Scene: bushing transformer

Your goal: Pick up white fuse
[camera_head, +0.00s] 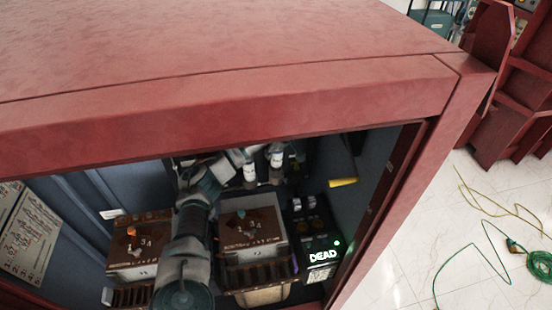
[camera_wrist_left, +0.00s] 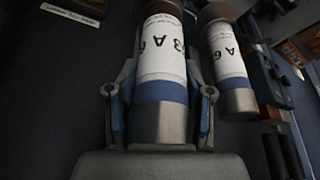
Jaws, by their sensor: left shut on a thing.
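A white fuse (camera_wrist_left: 162,60) with a blue band and a metal end cap lies between the two fingers of my left gripper (camera_wrist_left: 160,95) in the left wrist view. The fingers are shut on it, one on each side. A second white fuse (camera_wrist_left: 227,55) stands beside it on the right, apart from the fingers. In the head view my left gripper (camera_head: 236,158) reaches into the red cabinet at two pale fuses. The nearer one (camera_head: 249,174) is next to the fingers and the other fuse (camera_head: 276,165) is just right. My right gripper is not in view.
The red cabinet's top edge (camera_head: 250,115) hangs over the opening. Brown-topped units (camera_head: 250,222) and (camera_head: 133,243) stand below the fuses. A black box reading DEAD (camera_head: 318,252) stands right of them. Green and yellow cords lie on the floor outside.

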